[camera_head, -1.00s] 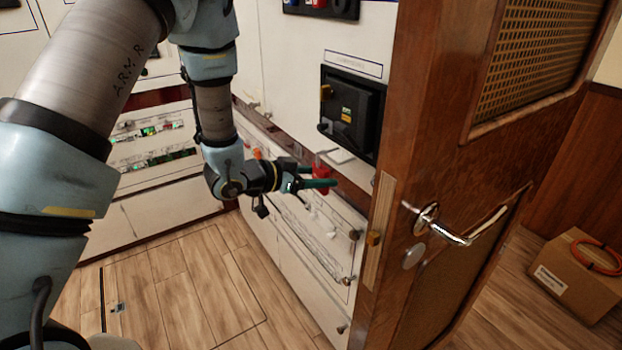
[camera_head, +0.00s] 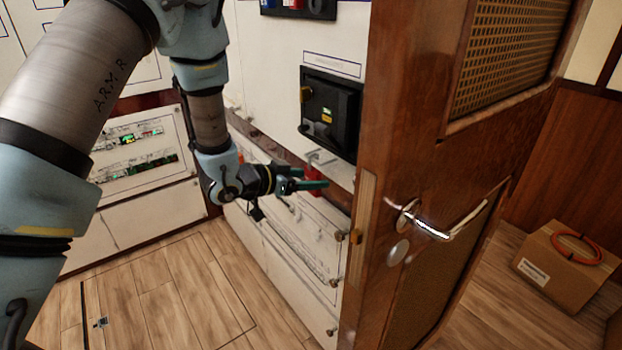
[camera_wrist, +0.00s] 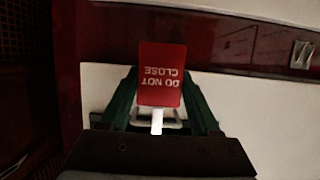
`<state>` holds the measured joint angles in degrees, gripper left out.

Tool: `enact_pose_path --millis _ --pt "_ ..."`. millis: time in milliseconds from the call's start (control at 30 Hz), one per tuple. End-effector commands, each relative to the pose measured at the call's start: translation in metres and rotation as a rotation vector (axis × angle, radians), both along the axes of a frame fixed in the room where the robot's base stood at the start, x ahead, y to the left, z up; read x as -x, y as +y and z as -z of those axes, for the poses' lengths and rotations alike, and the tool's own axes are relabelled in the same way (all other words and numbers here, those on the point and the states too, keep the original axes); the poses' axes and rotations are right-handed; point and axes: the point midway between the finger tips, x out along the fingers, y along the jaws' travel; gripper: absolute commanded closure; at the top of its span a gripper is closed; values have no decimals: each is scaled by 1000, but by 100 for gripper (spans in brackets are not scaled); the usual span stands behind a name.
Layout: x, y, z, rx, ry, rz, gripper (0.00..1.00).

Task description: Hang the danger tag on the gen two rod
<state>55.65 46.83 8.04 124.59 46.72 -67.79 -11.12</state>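The red danger tag (camera_wrist: 161,75) reads "DO NOT CLOSE", upside down in the wrist view. A white strap runs from its edge to a pale loop between my green fingers. In the head view the tag (camera_head: 313,178) shows as a red patch at my gripper (camera_head: 312,179), partly hidden by the fingers. The fingers stand apart on either side of the loop and appear to grip it. A pale bracket-like rod (camera_head: 321,157) sticks out from the panel just above the tag, below a black breaker (camera_head: 331,112). I cannot read its label or tell whether the tag touches it.
A wooden door (camera_head: 420,150) with a metal lever handle (camera_head: 437,225) stands open close to the right of my gripper. White cabinet panels with knobs (camera_head: 356,236) lie below. A cardboard box (camera_head: 560,268) sits on the floor at the right.

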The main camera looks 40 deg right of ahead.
Motion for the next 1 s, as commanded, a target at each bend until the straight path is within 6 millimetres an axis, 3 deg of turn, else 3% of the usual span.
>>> enact_pose_path --millis 33,300,667,1000 --pt "0 0 0 0 0 0 31" --pt "0 0 0 0 0 0 3" --pt "-2 10 -3 1 -1 -2 3" --pt "-6 70 -24 2 -3 -4 3"
